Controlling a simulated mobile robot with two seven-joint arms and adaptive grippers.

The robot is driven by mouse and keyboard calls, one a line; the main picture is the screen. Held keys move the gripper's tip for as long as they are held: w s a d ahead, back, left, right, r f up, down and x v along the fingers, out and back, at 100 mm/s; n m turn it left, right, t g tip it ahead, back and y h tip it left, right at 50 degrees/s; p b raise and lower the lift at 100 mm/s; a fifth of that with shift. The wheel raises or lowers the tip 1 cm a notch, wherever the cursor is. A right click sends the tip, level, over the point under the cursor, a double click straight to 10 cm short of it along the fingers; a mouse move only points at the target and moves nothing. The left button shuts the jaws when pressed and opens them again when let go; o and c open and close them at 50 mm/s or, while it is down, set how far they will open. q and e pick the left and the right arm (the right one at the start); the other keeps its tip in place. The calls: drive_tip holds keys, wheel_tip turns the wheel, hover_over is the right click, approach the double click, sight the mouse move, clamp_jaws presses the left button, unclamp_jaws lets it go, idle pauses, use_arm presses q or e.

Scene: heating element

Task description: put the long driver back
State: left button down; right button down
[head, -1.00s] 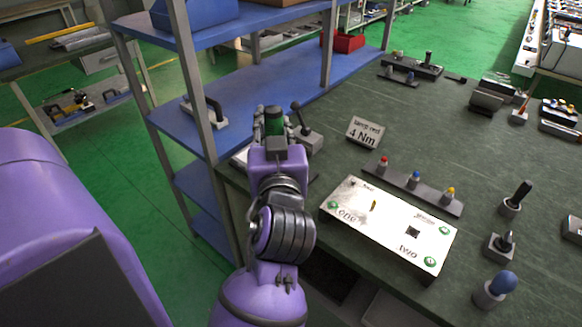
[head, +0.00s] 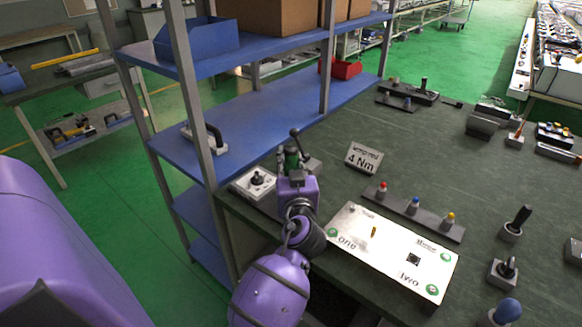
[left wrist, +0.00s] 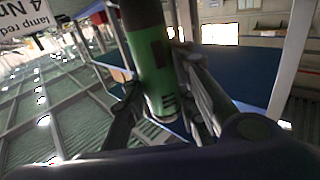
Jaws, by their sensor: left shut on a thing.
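My left gripper (head: 292,168) is at the table's left edge, beside the "lamp red 4 Nm" sign. It is shut on a green cylindrical tool, which I take to be the long driver (head: 292,157). In the left wrist view the driver (left wrist: 152,70) has a green body with a dark upper part and stands between the two fingers (left wrist: 165,105); its lower end is hard to make out. My right gripper is not in view.
A pale plate with a black knob (head: 257,180) lies left of the gripper. The sign (head: 364,158) stands to the right. A white panel (head: 390,250) and a rail with red, blue and yellow knobs (head: 418,210) lie nearer. A blue shelf rack (head: 170,150) borders the table.

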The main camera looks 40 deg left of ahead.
use_arm(q)
drive_tip(key=shift+f, duration=0.5)
drive_tip(key=shift+f, duration=0.1)
drive_tip(key=shift+f, duration=0.15)
drive_tip(key=c, duration=1.8)
unclamp_jaws()
drive_tip(key=shift+f, duration=0.15)
drive_tip(key=o, duration=0.4)
drive_tip(key=shift+r, duration=0.4)
drive_tip(key=b+v, duration=0.3)
drive_tip(key=v, duration=0.9)
